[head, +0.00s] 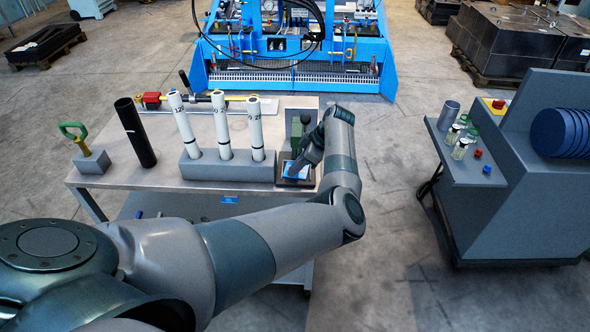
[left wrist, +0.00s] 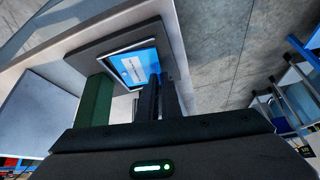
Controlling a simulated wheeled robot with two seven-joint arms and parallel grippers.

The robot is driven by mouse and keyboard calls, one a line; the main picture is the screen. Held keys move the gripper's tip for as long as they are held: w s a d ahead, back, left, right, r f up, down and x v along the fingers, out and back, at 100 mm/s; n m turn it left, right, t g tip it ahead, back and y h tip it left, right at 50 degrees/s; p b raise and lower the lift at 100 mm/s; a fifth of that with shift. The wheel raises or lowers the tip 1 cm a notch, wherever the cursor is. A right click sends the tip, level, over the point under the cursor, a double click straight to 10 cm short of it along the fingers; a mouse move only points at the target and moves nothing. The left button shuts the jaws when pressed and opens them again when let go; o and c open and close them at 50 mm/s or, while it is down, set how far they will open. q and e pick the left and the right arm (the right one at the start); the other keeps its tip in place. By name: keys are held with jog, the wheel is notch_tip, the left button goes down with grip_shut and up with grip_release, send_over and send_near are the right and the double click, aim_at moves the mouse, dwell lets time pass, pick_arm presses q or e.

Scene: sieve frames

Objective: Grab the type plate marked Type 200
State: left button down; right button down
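A small blue plate with a white label (head: 292,170) lies on a dark holder at the right end of the table. In the left wrist view the blue plate (left wrist: 138,68) has a pale frame around it, and its lettering is too small to read. My left gripper (head: 304,160) is over the holder, close to the plate. In the left wrist view its two dark fingers (left wrist: 159,85) reach the plate's right edge with a narrow gap between them. I cannot tell whether they grip the plate. My right gripper is out of view.
A grey rack (head: 228,167) with three white marked tubes stands left of the holder. A black tube (head: 135,133) and a green-handled tool (head: 84,142) stand further left. A blue machine (head: 300,60) is behind. A grey cart (head: 500,175) stands right, across clear floor.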

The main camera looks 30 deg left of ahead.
pick_arm(q)
jog(key=shift+w+d+r+b, duration=0.15)
jog(key=shift+r+b, duration=0.35)
jog(key=shift+r, duration=0.05)
jog(key=w+d+b, duration=0.3)
jog(key=d+b, duration=0.1)
jog(key=d, duration=0.4)
jog(key=w+d+b, duration=0.3)
jog(key=d+b, duration=0.1)
jog(key=d, duration=0.5)
jog(key=shift+r+b, duration=0.15)
jog(key=shift+b, duration=0.2)
jog(key=shift+r, duration=0.15)
